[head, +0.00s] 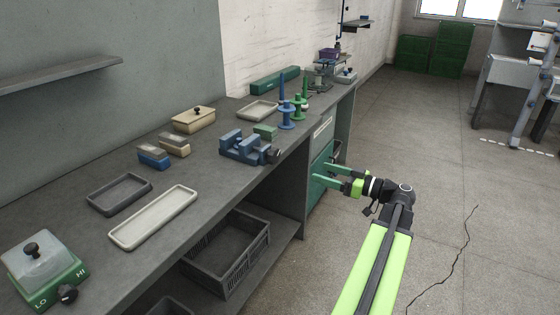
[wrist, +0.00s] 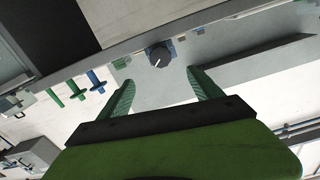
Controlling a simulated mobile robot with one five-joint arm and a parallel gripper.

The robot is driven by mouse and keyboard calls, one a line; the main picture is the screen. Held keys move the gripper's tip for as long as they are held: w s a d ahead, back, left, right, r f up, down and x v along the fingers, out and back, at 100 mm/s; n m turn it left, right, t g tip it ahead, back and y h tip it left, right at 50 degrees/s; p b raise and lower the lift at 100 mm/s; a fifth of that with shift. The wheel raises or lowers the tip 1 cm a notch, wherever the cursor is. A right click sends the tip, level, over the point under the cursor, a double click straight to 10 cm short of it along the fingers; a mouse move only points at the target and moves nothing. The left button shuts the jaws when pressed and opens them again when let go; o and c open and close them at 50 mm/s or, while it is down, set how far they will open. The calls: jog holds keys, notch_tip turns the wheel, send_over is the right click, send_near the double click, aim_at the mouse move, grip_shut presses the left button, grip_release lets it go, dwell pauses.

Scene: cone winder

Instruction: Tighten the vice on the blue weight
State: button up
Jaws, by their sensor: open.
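A blue-grey vice (head: 246,147) sits near the bench's front edge in the head view. Its dark round knob (head: 274,156) faces the aisle. A separate blue weight cannot be made out between the vice's jaws at this size. My gripper (head: 317,170) is open and empty, out in front of the bench to the right of the vice and apart from it. In the wrist view the knob (wrist: 159,55) shows ahead, between and beyond the two green fingers of my gripper (wrist: 160,80), with a pale pointer line on its face.
A grey bench (head: 80,235) runs along the wall, holding a pale tray (head: 153,217), a dark tray (head: 120,194), blue spools (head: 286,112), a green block (head: 265,131) and a dial box (head: 42,270). A crate (head: 228,255) sits below. The floor at right is clear.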

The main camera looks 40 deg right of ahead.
aim_at(276, 158)
jog(key=x, duration=1.7)
jog(key=shift+w+a, duration=0.15)
jog(key=c, duration=1.4)
